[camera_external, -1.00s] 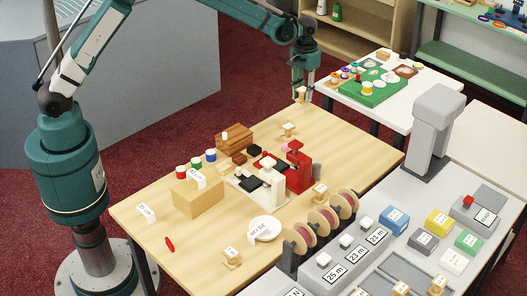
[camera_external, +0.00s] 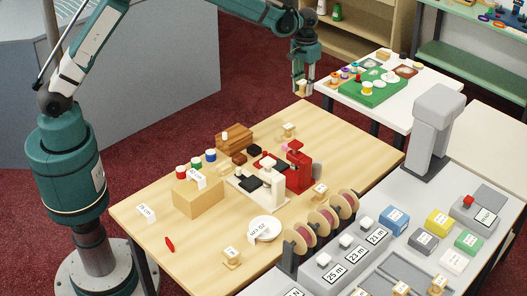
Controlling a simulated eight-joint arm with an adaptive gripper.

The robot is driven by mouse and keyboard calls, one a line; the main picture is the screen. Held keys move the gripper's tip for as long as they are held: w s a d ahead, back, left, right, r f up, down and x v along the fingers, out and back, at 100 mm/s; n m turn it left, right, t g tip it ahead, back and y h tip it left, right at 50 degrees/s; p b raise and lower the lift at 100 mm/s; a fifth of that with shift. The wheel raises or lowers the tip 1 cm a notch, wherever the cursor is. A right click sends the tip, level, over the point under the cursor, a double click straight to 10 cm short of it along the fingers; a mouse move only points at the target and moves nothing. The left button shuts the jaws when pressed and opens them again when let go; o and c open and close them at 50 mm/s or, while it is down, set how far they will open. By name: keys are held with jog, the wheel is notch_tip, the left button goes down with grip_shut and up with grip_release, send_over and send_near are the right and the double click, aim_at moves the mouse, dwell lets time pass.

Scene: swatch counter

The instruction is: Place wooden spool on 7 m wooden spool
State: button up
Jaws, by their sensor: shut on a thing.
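My gripper (camera_external: 301,88) is at the top centre of the view, above the far corner of the wooden table. It is shut on a small pale wooden spool (camera_external: 301,92), which hangs in the air clear of the tabletop. Similar small wooden spools with white labels stand on the table: one near the back (camera_external: 288,131), one at the right (camera_external: 320,190) and one at the front (camera_external: 231,257). Their labels are too small to read, so I cannot tell which is the 7 m one.
A red and white device pair (camera_external: 298,168) stands mid-table, with a wooden block (camera_external: 198,197) to its left. Ribbon reels (camera_external: 322,220) line the right edge. A green tray (camera_external: 374,91) lies on the white side table. The table's far corner is clear.

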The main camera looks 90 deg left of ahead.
aim_at(304, 81)
notch_tip(304, 81, up, 8)
jog(key=s+d+m+p, duration=0.15)
jog(key=d+m, duration=0.25)
jog(key=d, duration=1.3)
jog(key=s+d+m, duration=0.3)
jog(key=d, duration=1.4)
jog(key=s+d+m+p, duration=0.15)
jog(key=d+m, duration=0.25)
jog(key=d, duration=1.3)
jog(key=s+d+m+p, duration=0.1)
jog(key=s+d+m, duration=0.2)
jog(key=s+d, duration=0.75)
jog(key=s+d+m+p, duration=0.1)
jog(key=s+d+m, duration=0.45)
jog(key=d, duration=0.85)
jog(key=shift+n, duration=0.85)
jog(key=shift+s+d+f, duration=0.1)
jog(key=shift+s+f, duration=0.25)
jog(key=shift+f, duration=0.5)
jog(key=shift+s+d+f, duration=0.1)
jog(key=shift+s+f, duration=0.25)
jog(key=shift+f, duration=0.55)
jog(key=shift+s+d+f, duration=0.1)
jog(key=shift+s+f, duration=0.25)
jog(key=shift+f, duration=0.5)
jog(key=shift+f, duration=0.15)
jog(key=shift+f+b, duration=0.4)
jog(key=shift+f, duration=2.6)
